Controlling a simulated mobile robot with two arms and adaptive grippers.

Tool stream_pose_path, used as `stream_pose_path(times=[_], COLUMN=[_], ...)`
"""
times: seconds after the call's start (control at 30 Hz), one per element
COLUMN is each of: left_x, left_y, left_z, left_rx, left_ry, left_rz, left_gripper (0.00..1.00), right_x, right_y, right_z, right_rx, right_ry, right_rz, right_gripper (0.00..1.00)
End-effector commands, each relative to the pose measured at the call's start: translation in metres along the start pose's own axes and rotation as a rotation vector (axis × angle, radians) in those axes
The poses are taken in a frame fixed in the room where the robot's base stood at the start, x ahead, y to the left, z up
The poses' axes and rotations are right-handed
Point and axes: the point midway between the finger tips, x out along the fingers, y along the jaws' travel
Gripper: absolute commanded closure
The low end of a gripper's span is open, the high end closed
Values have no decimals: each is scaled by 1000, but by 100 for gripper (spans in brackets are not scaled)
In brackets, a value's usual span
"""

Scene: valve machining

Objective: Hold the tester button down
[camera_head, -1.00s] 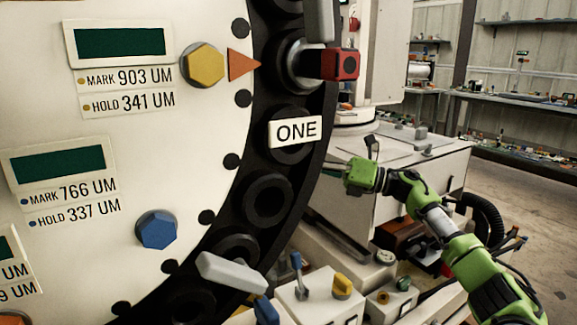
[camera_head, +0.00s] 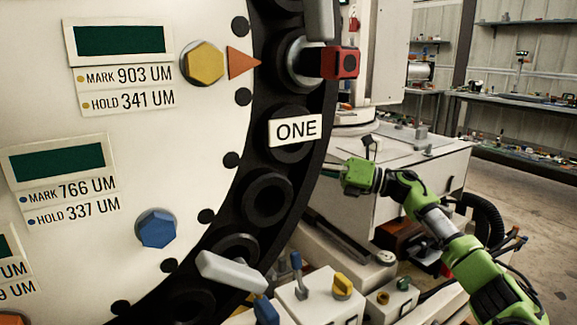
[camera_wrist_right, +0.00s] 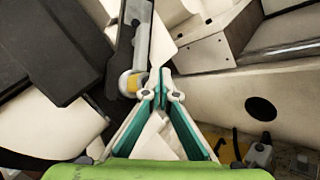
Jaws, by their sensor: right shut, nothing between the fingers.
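My right gripper (camera_head: 331,172) reaches left from the green wrist, close to the black rim of the big wheel. In the right wrist view my right gripper (camera_wrist_right: 166,91) shows teal fingers meeting at their tips, shut and empty. Just left of the tips is a round white and yellow part (camera_wrist_right: 131,83) at the end of a grey bar. I cannot tell whether it is the tester button, or whether the fingers touch it. No button labelled as the tester's can be made out in the head view. My left gripper is out of view.
The big white dial (camera_head: 120,190) with a black rim fills the left, with a yellow hexagon knob (camera_head: 203,64) and a blue one (camera_head: 156,228). A red block (camera_head: 340,63) juts from the rim. A white machine body (camera_head: 420,165) stands behind my right arm.

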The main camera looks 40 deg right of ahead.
Motion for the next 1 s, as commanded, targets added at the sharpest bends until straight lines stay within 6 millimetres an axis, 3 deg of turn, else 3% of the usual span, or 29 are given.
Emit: stream_pose_path(times=[1.0], left_x=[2], left_y=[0], left_z=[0], left_rx=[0], left_ry=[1], left_rz=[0], left_gripper=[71], right_x=[8], right_y=[6], right_z=[-6], right_rx=[0], right_ry=[1], right_rz=[1], right_gripper=[100])
